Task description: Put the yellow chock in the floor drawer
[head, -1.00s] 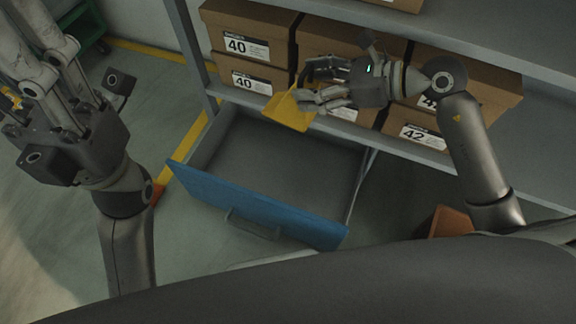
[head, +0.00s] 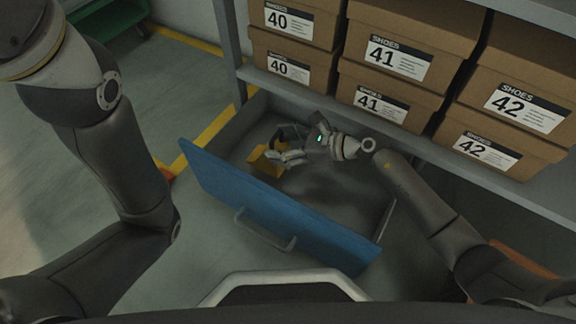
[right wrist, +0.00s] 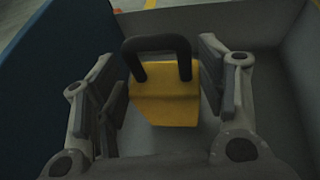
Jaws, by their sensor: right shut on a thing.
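The yellow chock (head: 262,164) is a wedge with a black handle. My right gripper (head: 282,150) is shut on it and holds it inside the open floor drawer, near the drawer's left side. In the right wrist view the chock (right wrist: 165,103) sits between the fingers of the gripper (right wrist: 160,80), handle up. I cannot tell whether it touches the drawer's bottom. The floor drawer has a blue front (head: 270,212) with a grey handle and a grey inside; no other thing shows in it. My left gripper is out of view; only its arm shows at the left.
A grey shelf (head: 420,150) with shoe boxes marked 40, 41 (head: 400,60) and 42 stands behind and above the drawer. An orange thing (head: 522,260) lies at the lower right. A green thing (head: 108,18) stands at the upper left.

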